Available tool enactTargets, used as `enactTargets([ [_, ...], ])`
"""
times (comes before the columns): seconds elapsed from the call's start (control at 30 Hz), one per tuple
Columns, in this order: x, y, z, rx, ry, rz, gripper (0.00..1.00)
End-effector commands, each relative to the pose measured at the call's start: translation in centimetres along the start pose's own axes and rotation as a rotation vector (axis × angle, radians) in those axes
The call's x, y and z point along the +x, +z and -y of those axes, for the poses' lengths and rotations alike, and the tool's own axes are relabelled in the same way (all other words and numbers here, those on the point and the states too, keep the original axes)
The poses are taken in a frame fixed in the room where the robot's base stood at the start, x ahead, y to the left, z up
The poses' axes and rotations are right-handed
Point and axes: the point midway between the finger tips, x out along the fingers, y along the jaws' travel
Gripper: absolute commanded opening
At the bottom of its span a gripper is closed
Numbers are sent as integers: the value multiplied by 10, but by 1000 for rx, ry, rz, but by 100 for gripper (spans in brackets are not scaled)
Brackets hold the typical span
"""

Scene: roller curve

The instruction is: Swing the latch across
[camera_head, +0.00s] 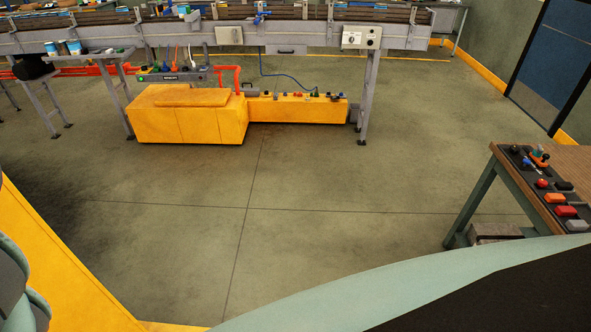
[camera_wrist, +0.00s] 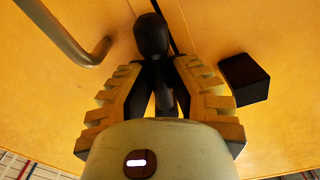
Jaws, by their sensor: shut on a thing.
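The latch (camera_wrist: 151,36) is a black, rounded lever on a yellow panel (camera_wrist: 215,30), at the top middle of the wrist view. It lies close to a dark vertical seam in the panel. My gripper (camera_wrist: 160,72) has its two ridged, tan-edged fingers on either side of the latch's lower part and is shut on it. The palm hides what lies below. The latch cannot be made out in the head view.
A bent metal handle (camera_wrist: 72,42) is left of the latch, and a black block (camera_wrist: 245,79) is to its right. In the head view, a yellow surface (camera_head: 50,265) stands at lower left, a wooden bench (camera_head: 568,160) at right, and a conveyor (camera_head: 290,35) at the back.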

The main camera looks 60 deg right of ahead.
Motion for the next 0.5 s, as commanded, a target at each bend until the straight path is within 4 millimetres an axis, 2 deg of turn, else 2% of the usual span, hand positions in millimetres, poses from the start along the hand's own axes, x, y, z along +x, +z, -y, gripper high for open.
enactTargets([
  [0.13,0,5,0,72,5,4,0],
  [0.5,0,2,8,229,6,5,0],
])
